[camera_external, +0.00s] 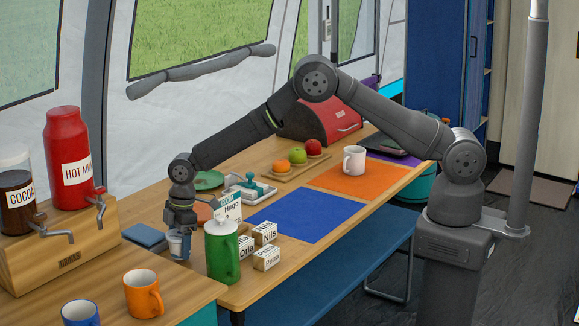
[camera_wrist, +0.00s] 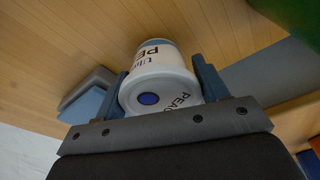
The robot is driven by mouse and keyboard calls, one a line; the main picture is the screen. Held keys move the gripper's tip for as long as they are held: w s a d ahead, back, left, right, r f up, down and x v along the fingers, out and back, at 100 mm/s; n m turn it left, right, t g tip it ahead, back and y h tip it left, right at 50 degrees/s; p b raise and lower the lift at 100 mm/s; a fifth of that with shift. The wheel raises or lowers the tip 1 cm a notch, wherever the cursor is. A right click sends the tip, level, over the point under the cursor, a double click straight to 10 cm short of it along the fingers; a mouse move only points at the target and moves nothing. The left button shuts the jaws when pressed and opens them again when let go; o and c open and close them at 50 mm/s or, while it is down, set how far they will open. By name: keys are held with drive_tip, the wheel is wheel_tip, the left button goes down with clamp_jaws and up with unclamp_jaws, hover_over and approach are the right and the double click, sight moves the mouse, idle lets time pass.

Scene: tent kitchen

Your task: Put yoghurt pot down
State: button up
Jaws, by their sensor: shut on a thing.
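The yoghurt pot (camera_wrist: 155,68) is white with dark lettering and a blue dot on its lid. My gripper (camera_wrist: 160,88) is shut on it, one finger on each side, in the wrist view. In the external view the pot (camera_external: 176,246) hangs in my gripper (camera_external: 180,232) at the near left of the wooden table (camera_external: 290,235), just left of the green pitcher. I cannot tell whether the pot's base touches the table.
A blue-grey book-like item (camera_external: 144,237) lies to the left. Orange (camera_external: 143,293) and blue (camera_external: 80,313) mugs stand in front. The blue mat (camera_external: 300,214) is bare.

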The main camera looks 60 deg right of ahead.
drive_tip(key=shift+f, duration=0.5)
drive_tip(key=shift+f, duration=0.15)
drive_tip(key=o, duration=1.1)
drive_tip(key=shift+c, duration=0.2)
drive_tip(key=r, duration=0.4)
drive_tip(key=d+r, duration=0.1)
drive_tip(key=r, duration=0.7)
drive_tip(key=shift+s+d+r, duration=0.1)
drive_tip(key=shift+s+d, duration=0.2)
